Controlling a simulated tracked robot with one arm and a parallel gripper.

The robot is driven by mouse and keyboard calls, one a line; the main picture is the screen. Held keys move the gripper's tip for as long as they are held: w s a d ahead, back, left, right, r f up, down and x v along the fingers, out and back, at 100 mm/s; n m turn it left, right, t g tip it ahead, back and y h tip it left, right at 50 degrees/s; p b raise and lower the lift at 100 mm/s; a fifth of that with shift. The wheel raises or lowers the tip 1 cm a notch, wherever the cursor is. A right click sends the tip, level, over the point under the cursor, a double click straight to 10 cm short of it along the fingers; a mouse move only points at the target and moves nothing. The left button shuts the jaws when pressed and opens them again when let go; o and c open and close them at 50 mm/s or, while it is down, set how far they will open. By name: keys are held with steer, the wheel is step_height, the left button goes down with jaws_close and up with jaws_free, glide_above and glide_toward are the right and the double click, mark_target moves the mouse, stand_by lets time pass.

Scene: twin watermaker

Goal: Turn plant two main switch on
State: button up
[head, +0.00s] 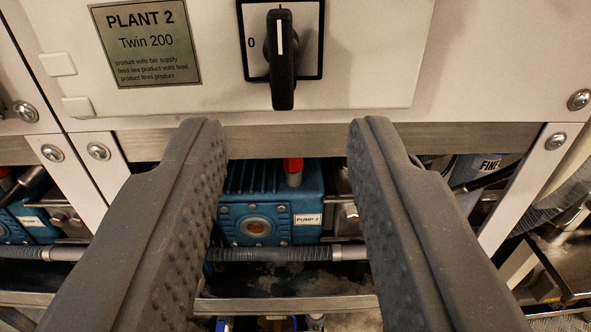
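The plant two main switch (281,60) is a black rotary handle on a square black-framed plate at the top of the head view. Its handle stands vertical, with the white mark at its upper part. A "0" shows left of the handle; the plate's top is cut off by the picture edge. A "PLANT 2, Twin 200" label (146,42) is on the panel to its left. My gripper (286,135) is open and empty. Its two dark fingers are wide apart, and their tips appear below the switch handle, one on each side of it.
A pale panel (370,85) carries the switch. Below it runs a metal rail (470,137). A blue pump (262,190) marked "PUMP 2" with a red fitting (293,170) shows between my fingers. A grey hose (275,254) crosses in front of it. Screws (578,99) stud the frame.

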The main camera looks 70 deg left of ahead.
steer(key=shift+b+v, duration=0.4)
steer(key=shift+v, duration=2.2)
steer(key=shift+w, duration=0.1)
steer(key=w+d+r+t+h+b, duration=0.4)
steer(key=w+d+r+t+h, duration=0.15)
steer(key=w+r, duration=0.45)
steer(key=w+d+r+m+t+h+b, duration=0.1)
steer(key=w+d+r+m+t+h, duration=0.15)
steer(key=d+r, duration=0.35)
steer(key=w+d+r+m+t+h+b, duration=0.15)
steer(key=d+r+h, duration=0.25)
steer(key=r, duration=0.4)
steer(key=s+d+r+m+t+h+b, duration=0.2)
steer(key=s+d+r+m+h, duration=0.15)
steer(key=d+r, duration=0.2)
steer(key=s+d+r+m+g+b, duration=0.1)
steer(key=s+r, duration=0.3)
steer(key=s, duration=0.5)
steer(key=s+d+r+m+g+h+b, duration=0.1)
steer(key=s+d+r+m+g+b, duration=0.1)
steer(key=s, duration=0.8)
step_height(320, 180, up, 3)
steer(key=m+b, duration=0.1)
steer(key=m, duration=0.1)
steer(key=shift+m, duration=0.35)
